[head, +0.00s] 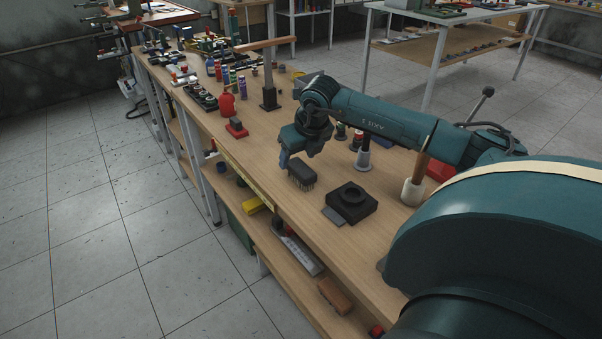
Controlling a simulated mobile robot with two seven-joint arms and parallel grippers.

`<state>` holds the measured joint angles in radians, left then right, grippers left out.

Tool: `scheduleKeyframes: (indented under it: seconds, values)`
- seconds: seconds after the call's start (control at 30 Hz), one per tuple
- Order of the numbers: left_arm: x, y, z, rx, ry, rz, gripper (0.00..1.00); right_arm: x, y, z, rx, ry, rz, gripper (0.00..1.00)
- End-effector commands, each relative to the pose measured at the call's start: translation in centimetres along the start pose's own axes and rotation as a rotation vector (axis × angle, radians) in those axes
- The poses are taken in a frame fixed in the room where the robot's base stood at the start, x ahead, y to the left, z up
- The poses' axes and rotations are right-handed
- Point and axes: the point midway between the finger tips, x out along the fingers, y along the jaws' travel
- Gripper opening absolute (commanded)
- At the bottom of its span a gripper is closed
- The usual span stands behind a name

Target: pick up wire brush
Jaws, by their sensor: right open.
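The wire brush (303,171) looks like a dark block with thin bristles along its lower edge. It is on the wooden workbench (328,228), near the front edge. My right gripper (285,160) is at the end of the teal arm reaching in from the right. It is open and just left of and above the brush. The frame does not show clearly whether a finger touches the brush. My left gripper is out of view.
A black square fixture with a round opening (351,201) stands right of the brush. A wooden-handled tool in a pale holder (412,190) stands farther right. A red bottle (227,104) and a red-based block (237,128) stand farther along the bench.

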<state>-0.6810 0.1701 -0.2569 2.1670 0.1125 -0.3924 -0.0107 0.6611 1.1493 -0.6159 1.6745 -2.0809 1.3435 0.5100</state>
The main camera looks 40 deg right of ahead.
Motion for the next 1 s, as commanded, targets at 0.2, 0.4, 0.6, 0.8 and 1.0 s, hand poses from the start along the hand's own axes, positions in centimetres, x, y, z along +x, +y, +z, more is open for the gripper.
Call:
scheduleKeyframes:
  seconds: [0.2,0.4,0.6,0.8,1.0]
  values:
    - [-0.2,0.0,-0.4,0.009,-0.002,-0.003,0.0,3.0,-0.3,0.2,0.002,0.005,0.001,0.62]
    - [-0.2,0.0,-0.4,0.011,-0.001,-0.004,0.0,5.0,-0.3,0.2,0.0,0.002,0.001,0.62]
    - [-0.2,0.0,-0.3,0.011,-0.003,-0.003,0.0,5.1,-0.3,0.2,0.0,0.002,0.0,0.62]
    - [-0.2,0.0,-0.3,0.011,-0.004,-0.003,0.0,5.0,-0.3,0.2,0.0,0.001,0.0,0.48]
    - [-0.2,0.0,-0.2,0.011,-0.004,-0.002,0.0,5.0,-0.3,0.2,0.0,0.001,0.0,0.32]
